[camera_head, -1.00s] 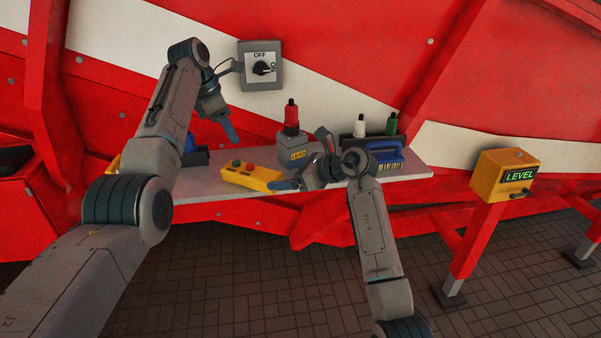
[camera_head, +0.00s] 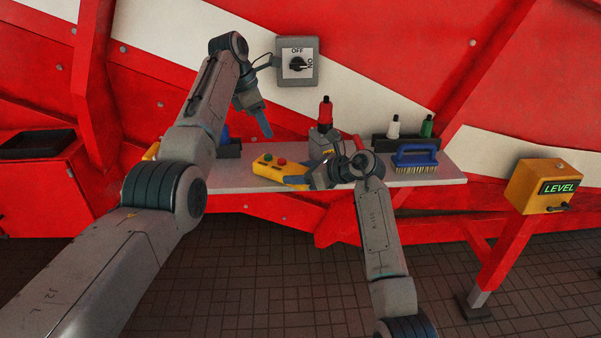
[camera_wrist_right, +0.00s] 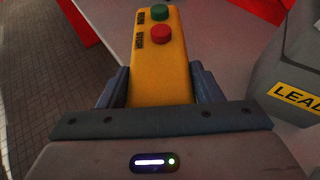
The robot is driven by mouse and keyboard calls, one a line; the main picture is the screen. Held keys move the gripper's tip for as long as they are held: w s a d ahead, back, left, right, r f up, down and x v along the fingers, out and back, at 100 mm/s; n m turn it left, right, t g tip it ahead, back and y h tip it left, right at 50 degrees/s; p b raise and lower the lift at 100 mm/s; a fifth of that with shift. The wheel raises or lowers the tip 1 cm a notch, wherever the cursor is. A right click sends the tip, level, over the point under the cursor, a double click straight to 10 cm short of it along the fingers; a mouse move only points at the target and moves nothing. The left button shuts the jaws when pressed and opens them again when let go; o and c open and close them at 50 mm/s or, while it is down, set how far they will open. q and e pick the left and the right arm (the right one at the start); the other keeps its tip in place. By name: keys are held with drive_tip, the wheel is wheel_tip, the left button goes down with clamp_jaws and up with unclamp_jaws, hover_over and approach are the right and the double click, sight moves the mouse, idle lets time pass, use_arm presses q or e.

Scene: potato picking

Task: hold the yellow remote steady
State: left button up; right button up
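The yellow remote (camera_head: 270,166), with a red and a green button, lies on the grey shelf (camera_head: 230,182). In the right wrist view the remote (camera_wrist_right: 160,78) runs between the two fingers of my right gripper (camera_wrist_right: 160,88), which sit close against both its sides. In the head view my right gripper (camera_head: 299,180) is at the remote's right end and hides part of it. My left gripper (camera_head: 264,128) hangs in the air above the shelf, pointing down, below the switch box. Its fingers overlap in view, so its opening cannot be told.
A grey LEAD box (camera_head: 322,142) with a red-bodied bottle (camera_head: 325,112) stands right behind the remote. A blue brush (camera_head: 415,157) and white and green bottles are farther right. The OFF/ON switch box (camera_head: 297,62) is on the wall. A yellow LEVEL box (camera_head: 545,186) stands at right.

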use_arm(q)
clamp_jaws()
idle(1.6)
